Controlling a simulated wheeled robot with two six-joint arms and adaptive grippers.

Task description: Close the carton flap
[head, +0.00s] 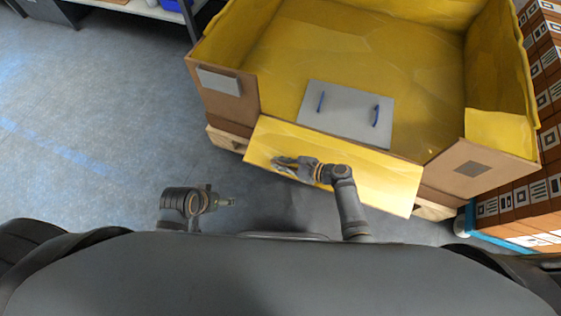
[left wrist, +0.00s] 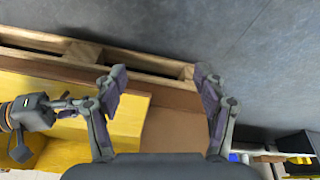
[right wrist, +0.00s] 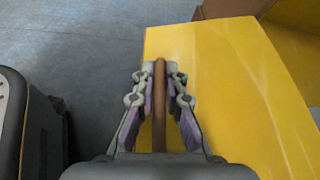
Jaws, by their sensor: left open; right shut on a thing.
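The large carton (head: 205,95) has a yellow-lined inside. Its front flap (head: 385,187) hangs folded outward with the yellow face up, and it fills the right side of the right wrist view (right wrist: 225,90). My right gripper (head: 278,163) is over the flap in the head view. In the right wrist view its fingers (right wrist: 158,72) are shut on the flap's brown edge, one on each side. My left gripper (head: 232,202) is left of the flap, apart from it. In the left wrist view its fingers (left wrist: 160,78) are spread and empty, with part of the flap (left wrist: 128,120) beyond them.
A grey panel with two blue handles (head: 343,116) lies inside the carton. The carton rests on a wooden pallet (head: 435,211). Stacked boxes with printed labels (head: 540,185) stand close on the right. The floor (head: 90,130) to the left is clear.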

